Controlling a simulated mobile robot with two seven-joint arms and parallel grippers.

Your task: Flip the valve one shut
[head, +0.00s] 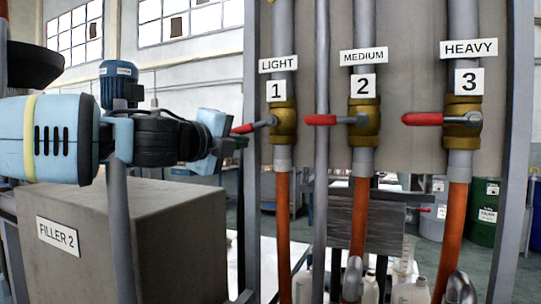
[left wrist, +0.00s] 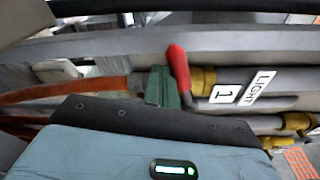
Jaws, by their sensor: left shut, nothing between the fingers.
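Valve one (head: 284,122) is a brass valve on the pipe labelled LIGHT and 1. Its red-handled lever (head: 244,128) points left across the pipe, its red end slightly lower than the pivot. My left gripper (head: 238,143) is shut and empty, with its fingertips just beside and below the red end. In the left wrist view, the shut green fingertips (left wrist: 166,88) are close beside the red handle (left wrist: 179,68); I cannot tell whether they touch. The brass body (left wrist: 203,80) is just beyond. My right gripper is out of view.
Valve two (head: 365,118) and valve three (head: 463,120) stand to the right, their red levers pointing left. A grey post (head: 251,70) rises just left of valve one. The grey FILLER 2 box (head: 150,240) lies below my left arm.

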